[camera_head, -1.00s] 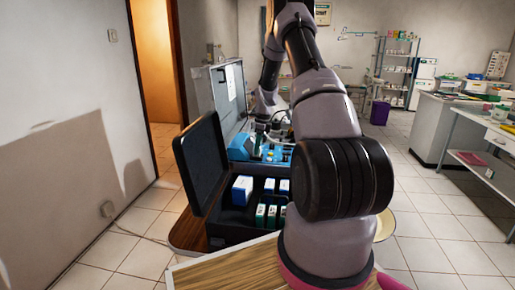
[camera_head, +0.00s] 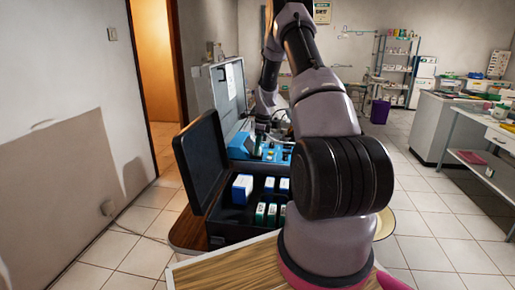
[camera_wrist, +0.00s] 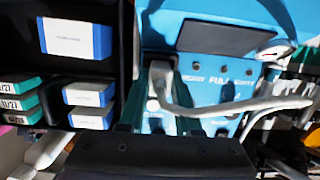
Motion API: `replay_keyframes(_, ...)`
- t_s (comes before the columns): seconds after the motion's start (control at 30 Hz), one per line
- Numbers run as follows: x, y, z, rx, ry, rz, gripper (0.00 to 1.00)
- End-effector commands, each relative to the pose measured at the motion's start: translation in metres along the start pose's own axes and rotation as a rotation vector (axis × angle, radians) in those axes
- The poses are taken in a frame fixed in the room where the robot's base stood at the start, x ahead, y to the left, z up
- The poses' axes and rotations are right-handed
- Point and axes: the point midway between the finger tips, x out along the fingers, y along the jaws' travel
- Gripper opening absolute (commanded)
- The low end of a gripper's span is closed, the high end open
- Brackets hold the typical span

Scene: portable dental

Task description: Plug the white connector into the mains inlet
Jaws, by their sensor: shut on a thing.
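The white connector (camera_wrist: 160,78) shows in the middle of the wrist view, with a pale cable (camera_wrist: 215,106) curving off to the right. My gripper (camera_wrist: 158,118) reaches up from the bottom of that view and is shut on the connector. The connector is in front of the blue unit (camera_wrist: 212,70), whose panel has printed labels and small knobs. I cannot make out the mains inlet, nor whether the connector touches the panel. In the head view the blue unit (camera_head: 240,146) sits in the open case, and my arm hides most of the gripper.
A black case (camera_head: 228,229) with blue and green boxes stands in front of the blue unit, its lid (camera_head: 200,160) raised at left. A grey upright lid (camera_head: 205,93) stands behind. In the wrist view, cables and a round gauge (camera_wrist: 275,52) are at right.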

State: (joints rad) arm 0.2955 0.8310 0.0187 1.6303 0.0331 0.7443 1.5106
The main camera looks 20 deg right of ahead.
Motion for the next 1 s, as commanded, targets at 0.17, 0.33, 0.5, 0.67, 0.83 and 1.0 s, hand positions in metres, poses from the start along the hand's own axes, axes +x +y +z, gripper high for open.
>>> replay_keyframes(0.17,0.001,0.000,0.000,0.000,0.000,0.001,0.67)
replay_keyframes(0.33,0.000,0.000,0.000,0.000,0.000,0.001,0.67)
replay_keyframes(0.5,-0.006,0.000,0.000,0.000,0.000,-0.001,0.67)
replay_keyframes(0.67,-0.032,0.000,0.001,0.000,-0.001,-0.002,0.67)
replay_keyframes(0.83,-0.068,0.000,0.001,-0.001,-0.001,-0.003,0.67)
replay_keyframes(1.0,-0.094,0.000,0.000,0.000,0.000,-0.001,0.67)
